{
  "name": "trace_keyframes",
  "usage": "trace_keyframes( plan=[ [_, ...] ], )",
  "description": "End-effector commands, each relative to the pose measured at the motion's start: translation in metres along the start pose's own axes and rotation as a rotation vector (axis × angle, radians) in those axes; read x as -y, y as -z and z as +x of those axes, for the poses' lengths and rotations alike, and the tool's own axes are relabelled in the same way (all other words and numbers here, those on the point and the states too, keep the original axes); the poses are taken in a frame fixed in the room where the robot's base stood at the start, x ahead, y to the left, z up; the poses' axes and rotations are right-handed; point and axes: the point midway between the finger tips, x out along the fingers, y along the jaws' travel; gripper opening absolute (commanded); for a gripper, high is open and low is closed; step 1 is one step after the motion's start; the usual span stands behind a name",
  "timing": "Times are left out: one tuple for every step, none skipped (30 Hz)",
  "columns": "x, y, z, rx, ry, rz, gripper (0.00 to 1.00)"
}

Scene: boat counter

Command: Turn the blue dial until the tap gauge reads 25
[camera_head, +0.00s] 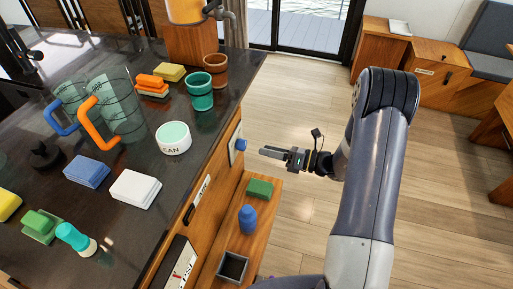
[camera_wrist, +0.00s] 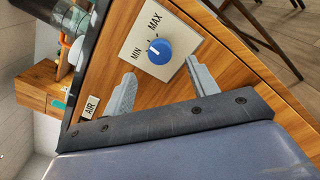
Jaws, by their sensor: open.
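The blue dial (camera_wrist: 160,52) sits on a pale plate (camera_wrist: 135,38) marked MIN and MAX, on the wooden counter front. Its white mark points left, toward MIN. In the head view the dial (camera_head: 240,145) shows on the counter's side. My gripper (camera_head: 263,153) is open just to the right of the dial, apart from it. In the wrist view my gripper's fingers (camera_wrist: 161,68) are spread, one toward each side of the dial. A white panel with dark and red markings (camera_head: 181,270) is on the counter front; no reading can be made out.
The dark countertop (camera_head: 115,215) holds cups, jugs, sponges and a white bowl (camera_head: 173,138). A low wooden shelf below bears a green block (camera_head: 260,189), a blue bottle (camera_head: 248,219) and a dark open box (camera_head: 232,267). The floor (camera_head: 300,85) right of the counter is clear.

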Motion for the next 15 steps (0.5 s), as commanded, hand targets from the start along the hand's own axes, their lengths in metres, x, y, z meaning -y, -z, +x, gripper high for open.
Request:
trace_keyframes(
  plan=[
    [0.001, 0.000, -0.011, 0.003, 0.003, 0.000, 0.56],
    [0.001, 0.000, -0.015, 0.003, 0.002, -0.001, 0.56],
    [0.001, 0.000, -0.021, 0.002, 0.002, -0.001, 0.56],
    [0.001, 0.000, -0.025, 0.002, 0.002, -0.001, 0.56],
    [0.001, 0.000, -0.028, 0.002, 0.002, -0.001, 0.56],
    [0.001, 0.000, -0.033, 0.001, 0.001, -0.001, 0.56],
    [0.000, 0.000, -0.035, 0.001, 0.001, -0.001, 0.56],
    [0.000, 0.000, -0.037, 0.001, 0.000, -0.001, 0.56],
    [0.000, 0.000, -0.039, 0.001, 0.000, -0.001, 0.56],
    [0.000, 0.000, -0.041, 0.000, 0.000, -0.001, 0.56],
    [0.000, 0.000, -0.042, 0.000, -0.001, -0.001, 0.56],
    [0.000, 0.000, -0.042, 0.000, -0.001, -0.001, 0.56],
    [0.000, 0.000, -0.043, -0.001, -0.001, 0.000, 0.56],
    [0.000, 0.000, -0.043, -0.001, -0.001, 0.000, 0.56],
    [0.000, 0.000, -0.043, -0.001, -0.001, 0.000, 0.56]
  ],
)
